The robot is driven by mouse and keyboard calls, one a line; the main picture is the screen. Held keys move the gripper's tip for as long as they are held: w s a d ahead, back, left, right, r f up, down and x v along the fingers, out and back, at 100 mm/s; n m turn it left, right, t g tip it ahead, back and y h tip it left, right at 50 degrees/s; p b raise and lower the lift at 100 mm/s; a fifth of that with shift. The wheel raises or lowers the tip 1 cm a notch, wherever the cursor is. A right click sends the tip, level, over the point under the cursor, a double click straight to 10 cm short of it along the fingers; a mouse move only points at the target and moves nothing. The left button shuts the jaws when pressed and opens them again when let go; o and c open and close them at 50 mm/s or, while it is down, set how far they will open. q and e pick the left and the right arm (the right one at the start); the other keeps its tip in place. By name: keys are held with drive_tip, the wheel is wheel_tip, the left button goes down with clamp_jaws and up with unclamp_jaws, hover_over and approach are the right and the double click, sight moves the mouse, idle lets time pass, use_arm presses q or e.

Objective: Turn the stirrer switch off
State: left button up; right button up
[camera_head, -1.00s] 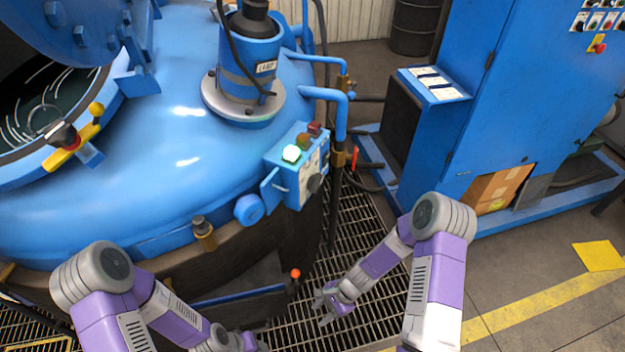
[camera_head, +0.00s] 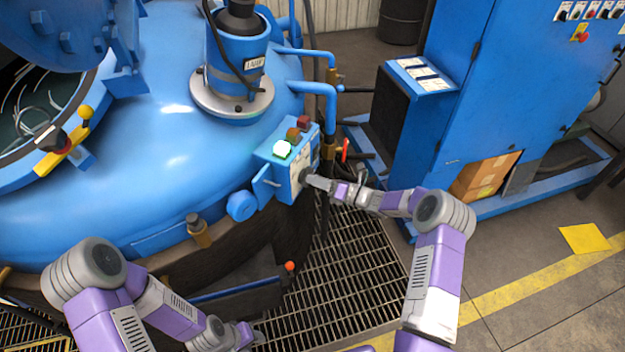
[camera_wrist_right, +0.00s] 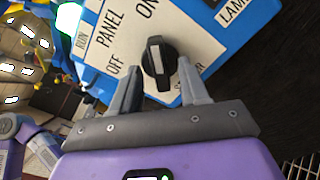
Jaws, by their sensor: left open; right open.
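The stirrer switch is a black rotary knob with a white line, and it shows in the right wrist view (camera_wrist_right: 158,62) on a pale panel marked ON and OFF. Its lower label is partly hidden by my gripper. The blue control box (camera_head: 284,182) stands on the side of the furnace vessel, with a lit green lamp (camera_head: 282,149) on top. My right gripper (camera_head: 308,181) is open at the box's face; in the wrist view its fingers (camera_wrist_right: 158,88) lie on either side of the knob's lower part. I cannot tell if they touch it. My left gripper (camera_head: 252,336) is low at the bottom, empty.
A blue furnace vessel (camera_head: 150,150) fills the left, with a motor (camera_head: 235,75) on top. Blue pipes (camera_head: 328,110) and a red-handled valve (camera_head: 345,149) stand just right of the box. A blue cabinet (camera_head: 500,90) is at right. Grating (camera_head: 345,270) lies below.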

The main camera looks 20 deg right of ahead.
drive_tip(key=shift+x, duration=0.9)
clamp_jaws()
drive_tip(key=shift+n, duration=0.3)
drive_tip(key=shift+s+a+n+b, duration=0.1)
drive_tip(key=shift+n+b, duration=2.85)
drive_tip(key=shift+n, duration=1.4)
drive_tip(key=shift+s+a+n+b, duration=0.1)
drive_tip(key=shift+n+b, duration=2.8)
drive_tip(key=shift+n, duration=1.45)
